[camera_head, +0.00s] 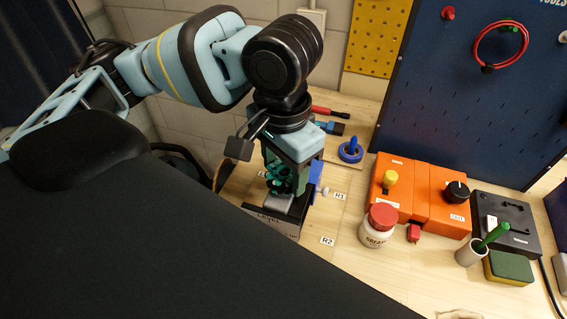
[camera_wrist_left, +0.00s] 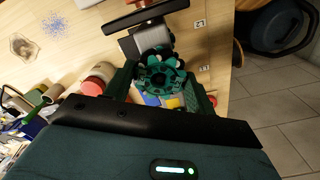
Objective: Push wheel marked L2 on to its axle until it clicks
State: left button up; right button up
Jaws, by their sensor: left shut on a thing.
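My left gripper (camera_head: 283,180) points down over a small black chassis stand (camera_head: 272,224) and is shut on a teal roller wheel (camera_head: 275,180). In the left wrist view the wheel (camera_wrist_left: 160,74) sits between the green fingers of the gripper (camera_wrist_left: 158,86), hub facing the camera. I cannot read a mark on it. A grey block (camera_wrist_left: 133,46) lies close beyond the wheel. The axle and any contact with it are hidden. Labels R1 (camera_head: 340,196) and R2 (camera_head: 327,240) lie on the bench right of the stand. My right gripper is not in view.
A white jar with a red lid (camera_head: 376,226) stands right of the stand, before orange boxes (camera_head: 422,194). A blue ring with a peg (camera_head: 350,151) and a red-handled tool (camera_head: 331,112) lie behind. A green-handled tool stands in a cup (camera_head: 470,251) at right.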

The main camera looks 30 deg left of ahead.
pick_arm(q)
jog(key=shift+f, duration=0.4)
dwell(0.7)
jog(key=o, duration=1.2)
jog(key=shift+c, duration=0.2)
jog(key=shift+c, duration=0.4)
jog(key=shift+r+p, duration=0.35)
jog(key=shift+r, duration=2.2)
jog(key=shift+f, duration=0.1)
